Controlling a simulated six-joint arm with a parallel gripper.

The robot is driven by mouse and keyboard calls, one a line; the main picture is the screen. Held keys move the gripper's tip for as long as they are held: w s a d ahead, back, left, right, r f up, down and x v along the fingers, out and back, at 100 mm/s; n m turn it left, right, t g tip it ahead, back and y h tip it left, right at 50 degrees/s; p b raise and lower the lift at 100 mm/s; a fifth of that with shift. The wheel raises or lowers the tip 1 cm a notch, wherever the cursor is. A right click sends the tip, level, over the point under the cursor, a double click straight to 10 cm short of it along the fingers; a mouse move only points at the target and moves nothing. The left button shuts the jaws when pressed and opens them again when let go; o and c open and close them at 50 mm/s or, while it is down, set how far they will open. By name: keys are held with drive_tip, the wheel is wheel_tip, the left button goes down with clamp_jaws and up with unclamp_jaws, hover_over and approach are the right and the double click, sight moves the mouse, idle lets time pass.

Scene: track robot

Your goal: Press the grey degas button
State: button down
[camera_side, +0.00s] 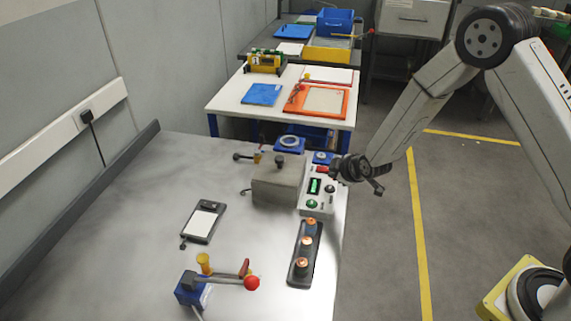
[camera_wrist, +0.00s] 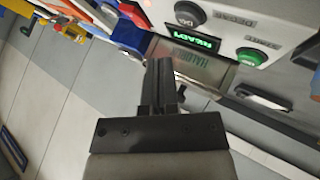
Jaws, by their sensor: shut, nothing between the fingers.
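The grey degas button (camera_wrist: 190,13) is a dark round knob on the white panel, at the top of the wrist view, beside an inverted label. In the side view it is a small dark button (camera_side: 330,189) right of the green display (camera_side: 314,186). My gripper (camera_wrist: 160,66) is shut and empty, with its fingertips below the display in the wrist view and apart from the degas button. In the side view my gripper (camera_side: 335,172) is at the panel's right edge, near the red button (camera_side: 322,169). Its exact height above the panel is unclear.
A green button (camera_side: 311,203) sits at the panel's near end. A grey block (camera_side: 277,183) adjoins the panel on the left. A black tray (camera_side: 300,270) with several orange-topped pieces lies in front. The floor right of the bench is clear.

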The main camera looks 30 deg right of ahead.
sight(333, 189)
drive_tip(key=shift+f, duration=1.05)
drive_tip(key=shift+f, duration=0.8)
idle(2.5)
drive_tip(key=shift+r, duration=0.75)
drive_tip(key=shift+r, duration=0.15)
drive_tip(key=shift+r, duration=2.35)
drive_tip(key=shift+s+r, duration=0.1)
